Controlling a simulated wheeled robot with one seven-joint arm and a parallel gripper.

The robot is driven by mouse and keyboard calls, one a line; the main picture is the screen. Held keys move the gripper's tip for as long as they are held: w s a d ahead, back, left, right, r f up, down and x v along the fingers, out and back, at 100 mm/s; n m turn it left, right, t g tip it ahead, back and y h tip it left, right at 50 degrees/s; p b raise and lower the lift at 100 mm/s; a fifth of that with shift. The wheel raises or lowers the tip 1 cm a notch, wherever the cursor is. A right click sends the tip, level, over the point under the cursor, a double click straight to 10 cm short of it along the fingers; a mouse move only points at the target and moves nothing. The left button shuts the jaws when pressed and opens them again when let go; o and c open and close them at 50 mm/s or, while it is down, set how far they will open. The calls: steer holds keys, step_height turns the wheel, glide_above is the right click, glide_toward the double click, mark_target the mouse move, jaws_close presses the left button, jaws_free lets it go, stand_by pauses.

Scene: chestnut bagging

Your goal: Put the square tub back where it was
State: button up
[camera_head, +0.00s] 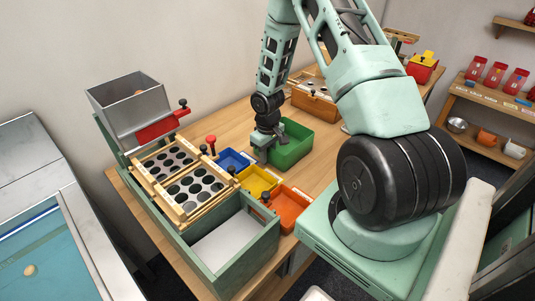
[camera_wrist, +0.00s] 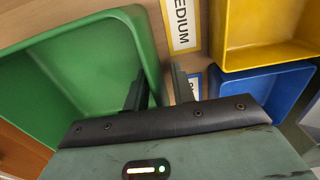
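The green tub (camera_head: 294,149), squarish with rounded corners, stands on the wooden table beyond the small trays. It also fills the left of the wrist view (camera_wrist: 60,55) and looks empty there. My gripper (camera_head: 262,152) points down at the tub's near left edge. In the wrist view my gripper (camera_wrist: 158,80) straddles one wall of the tub: one finger is inside, the other outside. A narrow gap shows between the outer finger and the wall, so it appears open around the wall, not clamped.
Blue (camera_head: 234,160), yellow (camera_head: 258,181) and orange (camera_head: 288,208) trays stand in a row close by. A MEDIUM label (camera_wrist: 181,22) lies beside the green tub. A wooden sorting frame (camera_head: 182,180) and metal hopper (camera_head: 130,105) stand left. A wooden box (camera_head: 314,104) stands behind.

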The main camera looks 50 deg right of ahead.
step_height(320, 180, up, 12)
steer(key=shift+f, duration=0.1)
steer(key=shift+r, duration=0.25)
stand_by(0.5)
